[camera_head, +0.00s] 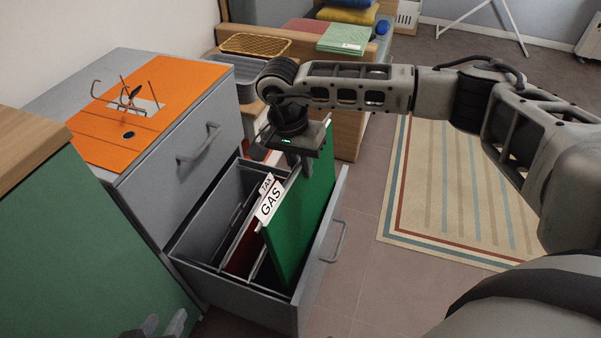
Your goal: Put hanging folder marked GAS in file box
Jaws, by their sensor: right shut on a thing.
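The green hanging folder marked GAS (304,220) stands tilted at the open drawer (240,295), its lower part still inside. Its white GAS tab (269,203) faces me. My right gripper (300,170) reaches down from above and is shut on the folder's top edge at the far end. My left gripper (165,326) shows only its fingertips at the bottom edge; they look apart, with nothing between them. I cannot make out a file box for certain.
A dark red folder (244,248) with a TAX tab (266,184) is in the drawer behind GAS. The grey cabinet (190,150) carries an orange sheet (115,125) with wire pieces. A green-sided cabinet (80,240) stands left. Floor by the rug (455,190) is clear.

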